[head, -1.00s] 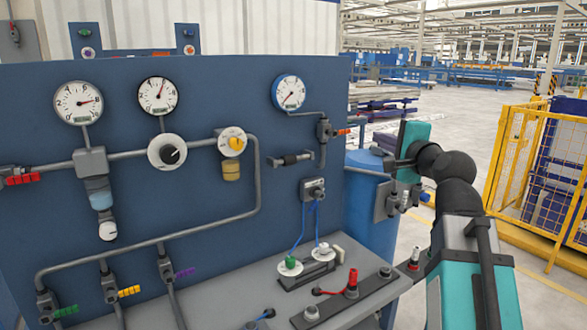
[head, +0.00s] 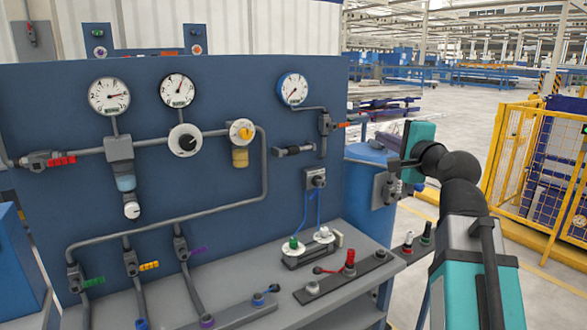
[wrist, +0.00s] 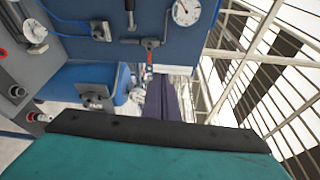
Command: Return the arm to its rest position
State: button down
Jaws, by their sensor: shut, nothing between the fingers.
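My arm, in teal and black, stands at the right of the head view, bent up from the lower right. My gripper (head: 388,146) is at its upper end, pointing left beside the teal wrist part (head: 419,141). It is small and partly hidden there, and it looks shut and empty. It touches nothing that I can see.
The blue panel (head: 225,105) with gauges and pipes stands left of my arm. Its grey bench (head: 250,285) juts forward below. A blue drum (head: 372,215) stands behind the gripper. A yellow fence (head: 500,180) stands at right. Open floor lies between.

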jog(key=w+a+f+n+g, duration=0.1)
jog(key=a+f+n+g, duration=0.2)
jog(key=f, duration=1.9)
jog(key=w+f+n+g, duration=0.15)
jog(key=f+g, duration=0.45)
jog(key=f, duration=1.6)
jog(key=s+a+f+n+g+h, duration=0.1)
jog(key=s+f+n+g, duration=0.15)
jog(key=s+f, duration=0.7)
jog(key=s+a+f+n+g, duration=0.1)
jog(key=s+f+n+g, duration=0.15)
jog(key=s+f, duration=0.7)
jog(key=s+a+f+n+g+h, duration=0.1)
jog(key=s+f+n+g, duration=0.2)
jog(key=f, duration=1.2)
jog(key=s+f+n+g, duration=0.1)
jog(key=s+f, duration=0.3)
jog(key=s, duration=0.4)
jog(key=s+f+n+g+h, duration=0.1)
jog(key=s+f+g, duration=0.2)
jog(key=s, duration=0.5)
jog(key=s+f+n+g+h, duration=0.1)
jog(key=s+f+n, duration=0.1)
jog(key=s+f, duration=0.3)
jog(key=s, duration=0.3)
jog(key=shift+d+f+g, duration=0.2)
jog(key=shift+f+g, duration=0.1)
jog(key=shift+g, duration=0.1)
